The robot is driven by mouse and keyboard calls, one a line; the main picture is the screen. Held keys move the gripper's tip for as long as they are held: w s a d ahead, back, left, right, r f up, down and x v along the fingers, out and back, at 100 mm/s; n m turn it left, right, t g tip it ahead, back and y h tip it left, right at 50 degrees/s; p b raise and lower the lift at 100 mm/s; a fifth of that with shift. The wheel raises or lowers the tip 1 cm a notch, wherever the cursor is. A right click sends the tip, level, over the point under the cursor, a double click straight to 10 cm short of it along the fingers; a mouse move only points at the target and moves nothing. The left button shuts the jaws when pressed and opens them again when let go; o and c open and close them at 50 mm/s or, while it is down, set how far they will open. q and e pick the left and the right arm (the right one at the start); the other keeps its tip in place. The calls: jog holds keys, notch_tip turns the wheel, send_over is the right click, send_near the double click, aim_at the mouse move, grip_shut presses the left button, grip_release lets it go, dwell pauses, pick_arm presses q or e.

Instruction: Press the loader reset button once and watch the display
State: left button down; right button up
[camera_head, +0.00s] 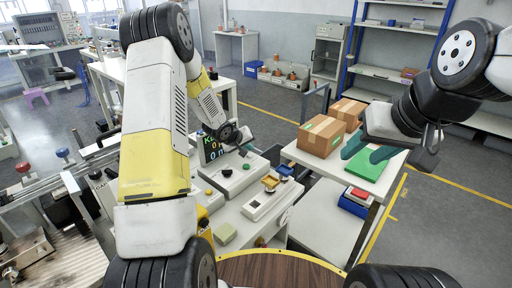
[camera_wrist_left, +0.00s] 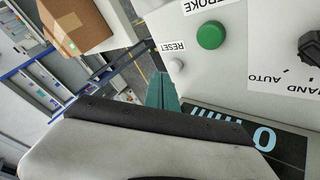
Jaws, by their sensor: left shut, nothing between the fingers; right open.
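The reset button (camera_wrist_left: 176,65) is a small whitish round button beside its RESET label (camera_wrist_left: 172,47) on a light panel, in the left wrist view. A larger green button (camera_wrist_left: 210,35) sits next to it, and also shows on the control box in the head view (camera_head: 227,172). The display (camera_wrist_left: 262,137) is dark with pale blue digits, partly hidden by my left gripper; in the head view the display (camera_head: 211,149) is partly covered by my arm. My left gripper (camera_wrist_left: 162,90) is shut and empty, its teal fingers close to the reset button; contact cannot be told. My right gripper (camera_head: 366,150) is open and empty.
A black selector knob (camera_wrist_left: 312,47) is on the same panel. Cardboard boxes (camera_head: 320,137) and a green flat item (camera_head: 376,168) are on a white table under my right gripper. A white box with a yellow part (camera_head: 268,184) stands right of the control box.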

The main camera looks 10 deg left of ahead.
aim_at(249, 158)
pick_arm(q)
jog(key=shift+f, duration=0.15)
dwell(0.4)
jog(key=shift+f, duration=0.25)
jog(key=shift+f, duration=0.55)
dwell(0.6)
jog(key=shift+r, duration=0.15)
dwell(0.3)
jog(key=shift+r, duration=0.8)
jog(key=shift+r, duration=2.5)
